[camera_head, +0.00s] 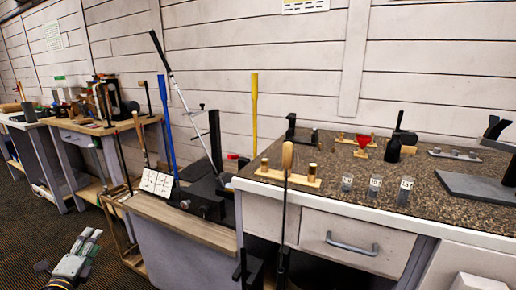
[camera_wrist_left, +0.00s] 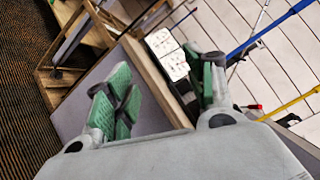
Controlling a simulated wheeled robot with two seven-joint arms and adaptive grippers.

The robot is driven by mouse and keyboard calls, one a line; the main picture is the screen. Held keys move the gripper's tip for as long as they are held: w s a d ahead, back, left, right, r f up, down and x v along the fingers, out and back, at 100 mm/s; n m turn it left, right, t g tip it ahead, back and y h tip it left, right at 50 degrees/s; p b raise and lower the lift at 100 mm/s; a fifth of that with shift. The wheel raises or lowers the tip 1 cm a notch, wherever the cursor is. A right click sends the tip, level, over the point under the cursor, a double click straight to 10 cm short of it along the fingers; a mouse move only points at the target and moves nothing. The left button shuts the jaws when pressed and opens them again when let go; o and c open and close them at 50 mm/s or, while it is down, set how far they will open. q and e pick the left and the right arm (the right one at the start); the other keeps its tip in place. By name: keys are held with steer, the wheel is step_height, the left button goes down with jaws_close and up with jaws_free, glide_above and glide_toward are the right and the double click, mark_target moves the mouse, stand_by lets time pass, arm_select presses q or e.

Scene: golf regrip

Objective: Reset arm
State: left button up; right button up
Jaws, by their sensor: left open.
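My left gripper (camera_head: 88,242) is at the lower left of the head view, over the dark carpet and in front of the wooden-topped benches. It is open and empty. In the left wrist view its two green-padded fingers (camera_wrist_left: 162,88) stand apart with nothing between them. Beyond them are a bench edge and the white wall. My right gripper does not show in either view.
A golf club (camera_head: 179,88) leans diagonally at a black clamp on the middle bench (camera_head: 150,207). A blue shaft (camera_head: 167,120) and a yellow shaft (camera_head: 254,110) stand nearby. A granite-topped counter (camera_head: 330,180) with small holders fills the right. Carpet (camera_head: 25,215) at left is open.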

arm_select(q)
steer(key=s+d+f+n+g, duration=0.4)
steer(key=d+f+n, duration=0.2)
steer(key=f+n, duration=0.25)
steer(key=s+d+f+n+g, duration=0.4)
steer(key=d+f+n, duration=0.2)
steer(key=f+n, duration=0.3)
steer(key=s+d+f+g+h, duration=0.1)
steer(key=s+d, duration=0.4)
steer(key=d, duration=0.5)
steer(key=s+d+f+g+h, duration=0.2)
steer(key=s+d+f+h, duration=0.2)
steer(key=d, duration=0.6)
steer(key=s+d+f+g+h+p, duration=0.1)
steer(key=s+d+f, duration=0.3)
steer(key=d, duration=0.6)
steer(key=shift+s+d+n+h, duration=0.35)
steer(key=shift+s+h, duration=0.35)
steer(key=shift+s, duration=0.15)
steer(key=shift+a+f+g+p, duration=0.1)
steer(key=shift+f+g+p, duration=0.15)
steer(key=shift+p, duration=0.3)
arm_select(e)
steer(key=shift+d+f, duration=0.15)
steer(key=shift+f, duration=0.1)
arm_select(q)
steer(key=shift+p, duration=0.3)
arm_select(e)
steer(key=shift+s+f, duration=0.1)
